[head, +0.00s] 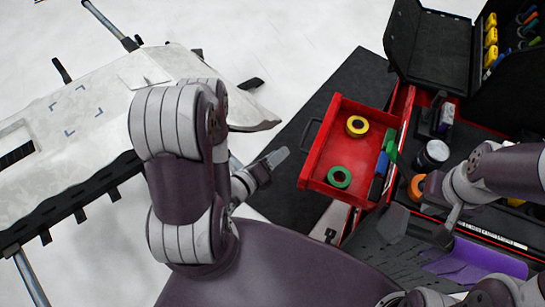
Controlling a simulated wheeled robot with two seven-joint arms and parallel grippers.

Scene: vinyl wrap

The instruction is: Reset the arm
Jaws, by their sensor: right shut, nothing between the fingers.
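My left arm is folded at the middle left of the head view. Its gripper (276,160) points up and right over the floor, left of the open red drawer (322,137). Its fingers show as one small grey shape, so its opening cannot be judged, and no object shows at it. My right arm comes in from the right edge. Its gripper (396,222) points left over the dark top of the tool cart (385,262), below the drawer. It is shut with nothing held.
The drawer holds a yellow tape roll (357,126) and a green tape roll (339,177). A purple sheet (475,262) lies on the cart. An open black case (430,45) stands at the back right. A white panel (90,110) on a stand fills the left.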

